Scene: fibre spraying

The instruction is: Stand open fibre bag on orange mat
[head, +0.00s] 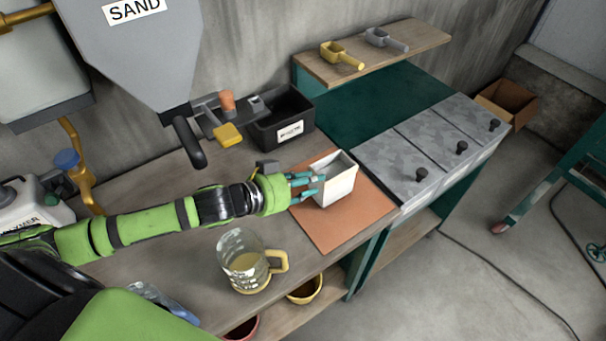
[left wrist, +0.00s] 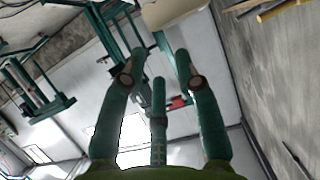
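The fibre bag (head: 338,187) is a white, box-like bag with an open top. It appears to stand upright on the orange mat (head: 335,229), near the mat's upper right part. My left gripper (head: 316,184) is at the bag's left side, its teal fingers close to the wall; I cannot tell whether they touch. In the left wrist view the fingers of my left gripper (left wrist: 160,65) are spread with nothing between them. A pale surface, probably the bag (left wrist: 172,10), lies just past the fingertips. My right gripper is not in view.
A glass jug (head: 243,262) stands on the bench below my left arm. A black bin (head: 272,133) is behind the mat, and grey lidded bins (head: 410,165) are to its right. Yellow and grey scoops (head: 342,55) lie on a shelf. A sand hopper (head: 140,50) hangs upper left.

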